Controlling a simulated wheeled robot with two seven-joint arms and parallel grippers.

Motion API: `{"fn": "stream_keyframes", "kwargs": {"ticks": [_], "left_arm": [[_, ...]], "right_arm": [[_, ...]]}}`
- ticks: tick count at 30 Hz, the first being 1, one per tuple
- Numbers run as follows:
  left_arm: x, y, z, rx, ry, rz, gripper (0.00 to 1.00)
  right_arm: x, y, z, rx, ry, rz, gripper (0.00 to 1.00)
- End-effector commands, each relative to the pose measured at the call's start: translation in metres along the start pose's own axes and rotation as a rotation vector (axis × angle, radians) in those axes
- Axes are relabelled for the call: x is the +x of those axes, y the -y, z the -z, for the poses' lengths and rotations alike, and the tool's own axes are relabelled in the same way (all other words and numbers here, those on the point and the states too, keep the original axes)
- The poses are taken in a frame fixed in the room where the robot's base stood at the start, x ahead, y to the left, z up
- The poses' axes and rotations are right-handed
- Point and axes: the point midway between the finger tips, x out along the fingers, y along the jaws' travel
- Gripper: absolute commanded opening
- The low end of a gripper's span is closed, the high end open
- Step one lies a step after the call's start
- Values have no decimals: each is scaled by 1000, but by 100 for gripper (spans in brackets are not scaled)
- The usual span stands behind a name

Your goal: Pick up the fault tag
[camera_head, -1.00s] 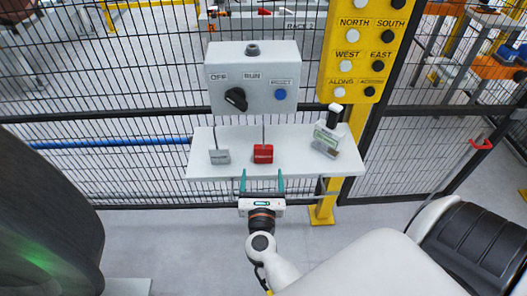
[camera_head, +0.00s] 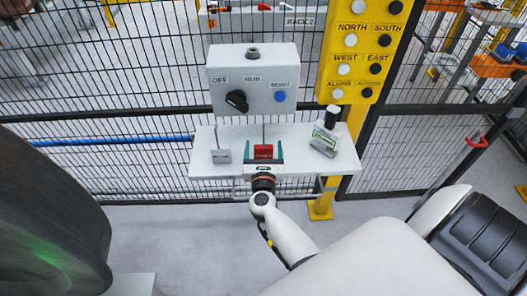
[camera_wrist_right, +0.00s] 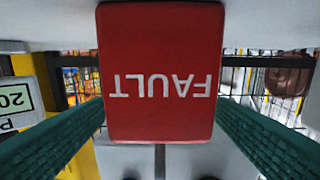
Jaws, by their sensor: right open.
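The fault tag (camera_head: 263,151) is a small red block on the white shelf (camera_head: 215,169), below the control box. In the right wrist view the red tag (camera_wrist_right: 160,72) fills the middle, with the word FAULT upside down. My right gripper (camera_head: 264,153) is open, with one green finger on each side of the tag. My left gripper is not in view.
A grey tag (camera_head: 221,156) stands left of the red one. The grey control box (camera_head: 253,80) hangs above the shelf. A yellow button post (camera_head: 352,70) and mesh fence stand behind.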

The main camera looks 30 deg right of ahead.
Motion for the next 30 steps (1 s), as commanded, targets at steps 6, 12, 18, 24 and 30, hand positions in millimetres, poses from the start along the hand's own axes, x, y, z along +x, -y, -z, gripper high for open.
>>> {"fn": "stream_keyframes", "kwargs": {"ticks": [6, 12, 18, 24, 30], "left_arm": [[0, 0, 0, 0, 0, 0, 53], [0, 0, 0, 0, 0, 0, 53], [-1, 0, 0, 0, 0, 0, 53], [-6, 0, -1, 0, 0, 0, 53], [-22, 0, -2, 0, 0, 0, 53]], "right_arm": [[0, 0, 0, 0, 0, 0, 47], [0, 0, 0, 0, -1, 0, 29], [0, 0, 2, 0, -1, 0, 29], [0, 1, 19, 3, -1, 0, 29], [-1, 0, 65, 8, -4, -2, 29]]}}
